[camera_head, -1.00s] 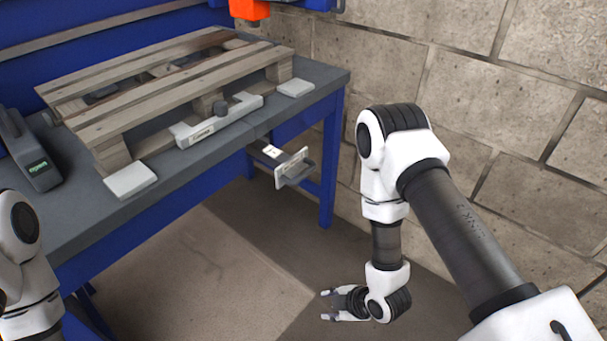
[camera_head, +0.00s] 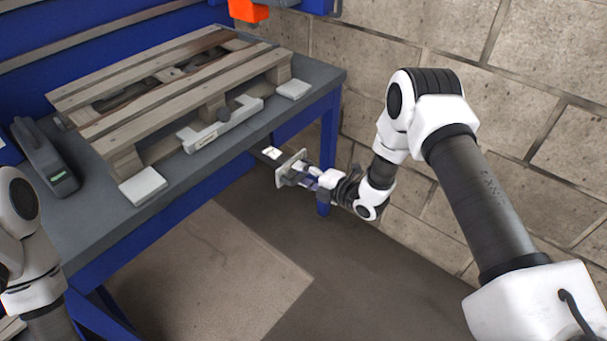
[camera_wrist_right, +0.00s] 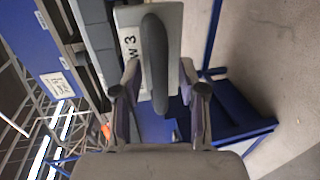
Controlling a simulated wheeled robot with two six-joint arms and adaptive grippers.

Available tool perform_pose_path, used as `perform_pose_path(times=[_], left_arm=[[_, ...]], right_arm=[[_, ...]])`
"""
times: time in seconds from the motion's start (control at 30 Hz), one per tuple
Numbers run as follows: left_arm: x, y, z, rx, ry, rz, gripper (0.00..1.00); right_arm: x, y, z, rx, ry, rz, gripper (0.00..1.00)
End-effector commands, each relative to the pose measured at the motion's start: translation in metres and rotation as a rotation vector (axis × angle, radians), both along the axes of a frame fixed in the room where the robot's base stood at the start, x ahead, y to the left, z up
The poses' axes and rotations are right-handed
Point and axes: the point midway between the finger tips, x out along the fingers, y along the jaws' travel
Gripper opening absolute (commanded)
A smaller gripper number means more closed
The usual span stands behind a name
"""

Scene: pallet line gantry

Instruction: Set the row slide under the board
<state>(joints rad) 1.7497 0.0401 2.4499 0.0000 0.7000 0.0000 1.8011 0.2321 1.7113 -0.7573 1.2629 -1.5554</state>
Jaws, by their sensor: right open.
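The row slide's pale front plate (camera_head: 291,168), with a dark handle, stands out from below the bench's right front edge. In the right wrist view the plate (camera_wrist_right: 130,40) bears partly hidden lettering ending in "w 3", and its dark handle (camera_wrist_right: 154,60) runs lengthwise between my fingers. My right gripper (camera_head: 308,178) is open at the handle, its fingers (camera_wrist_right: 158,85) on either side of it; I cannot tell whether they touch it. A wooden slatted board like a pallet (camera_head: 170,85) lies on the bench. My left gripper is out of view; only its arm shows.
The grey bench top (camera_head: 95,205) has blue legs. A dark device (camera_head: 45,155) stands left. A block wall (camera_head: 520,130) is at right.

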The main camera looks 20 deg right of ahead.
Motion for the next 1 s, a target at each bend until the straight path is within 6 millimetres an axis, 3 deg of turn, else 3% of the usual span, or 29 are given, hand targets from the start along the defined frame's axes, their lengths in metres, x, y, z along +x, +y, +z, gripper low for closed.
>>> perform_pose_path(times=[0.2, 0.3, 0.33, 0.63, 1.0], left_arm=[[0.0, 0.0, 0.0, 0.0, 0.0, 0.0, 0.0], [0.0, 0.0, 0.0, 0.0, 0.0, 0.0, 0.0], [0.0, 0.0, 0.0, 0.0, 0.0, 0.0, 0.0], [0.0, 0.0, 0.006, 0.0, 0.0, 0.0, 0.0], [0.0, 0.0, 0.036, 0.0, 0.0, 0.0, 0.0]], right_arm=[[0.001, 0.0, 0.0, 0.0, 0.001, -0.001, 0.38], [0.001, 0.0, 0.0, 0.0, 0.001, -0.001, 0.02], [0.001, 0.0, 0.0, 0.0, 0.001, -0.001, 0.0], [-0.008, -0.006, 0.001, 0.001, 0.005, -0.004, 0.0], [-0.073, -0.043, 0.001, 0.001, 0.006, -0.003, 0.0]])
